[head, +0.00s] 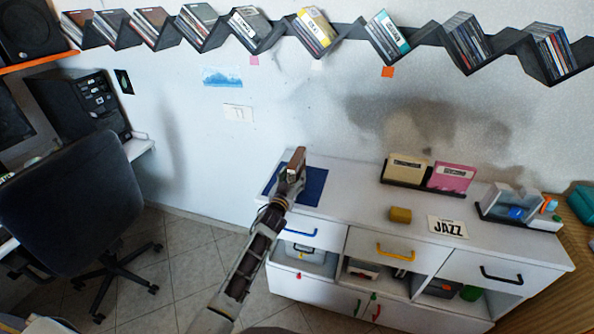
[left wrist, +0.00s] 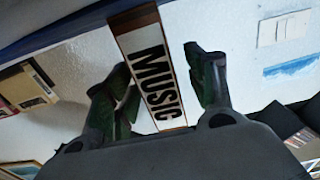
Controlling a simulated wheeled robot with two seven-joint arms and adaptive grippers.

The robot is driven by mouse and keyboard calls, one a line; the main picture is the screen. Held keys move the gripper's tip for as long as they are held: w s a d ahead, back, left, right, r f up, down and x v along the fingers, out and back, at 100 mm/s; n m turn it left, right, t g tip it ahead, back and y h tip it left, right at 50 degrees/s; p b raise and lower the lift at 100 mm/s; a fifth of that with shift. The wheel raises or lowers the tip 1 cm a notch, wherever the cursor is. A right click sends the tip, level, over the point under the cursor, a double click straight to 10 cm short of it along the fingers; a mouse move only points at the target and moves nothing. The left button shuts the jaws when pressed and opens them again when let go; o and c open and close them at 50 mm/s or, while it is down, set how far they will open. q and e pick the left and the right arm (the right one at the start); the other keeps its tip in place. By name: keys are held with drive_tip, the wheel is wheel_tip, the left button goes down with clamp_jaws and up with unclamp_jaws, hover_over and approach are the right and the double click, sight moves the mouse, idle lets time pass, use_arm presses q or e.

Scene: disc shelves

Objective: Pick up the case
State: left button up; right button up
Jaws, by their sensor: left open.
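The case shows in the head view as a narrow brown-edged upright thing (head: 298,157) at the blue mat (head: 314,187) on the left end of the white cabinet. In the left wrist view the case (left wrist: 151,75) has a white face lettered MUSIC and a brown edge. My left gripper (head: 290,177) is open at the case. In the left wrist view its two dark green fingers (left wrist: 157,62) stand on either side of the case, with a visible gap on the right side. Contact on the left side is unclear. My right gripper is not in view.
On the white cabinet (head: 345,216) stand a cream box (head: 407,170), a pink box (head: 452,177), a mustard cylinder (head: 400,215), a JAZZ card (head: 447,227) and a grey bin (head: 503,203). Zigzag disc shelves (head: 350,38) run along the wall above. An office chair (head: 70,195) stands left.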

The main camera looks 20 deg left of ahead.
sight(293, 165)
use_arm(q)
drive_tip(key=shift+c, duration=0.5)
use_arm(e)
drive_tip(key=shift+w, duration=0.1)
use_arm(q)
drive_tip(key=c, duration=0.7)
clamp_jaws()
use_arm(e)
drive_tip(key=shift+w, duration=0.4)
use_arm(q)
drive_tip(key=shift+r, duration=0.2)
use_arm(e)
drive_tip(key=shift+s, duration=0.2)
use_arm(q)
drive_tip(key=shift+r, duration=0.6)
wheel_tip(293, 165, up, 7)
drive_tip(key=shift+f+p, duration=0.1)
drive_tip(key=shift+p, duration=0.4)
drive_tip(key=shift+r, duration=0.85)
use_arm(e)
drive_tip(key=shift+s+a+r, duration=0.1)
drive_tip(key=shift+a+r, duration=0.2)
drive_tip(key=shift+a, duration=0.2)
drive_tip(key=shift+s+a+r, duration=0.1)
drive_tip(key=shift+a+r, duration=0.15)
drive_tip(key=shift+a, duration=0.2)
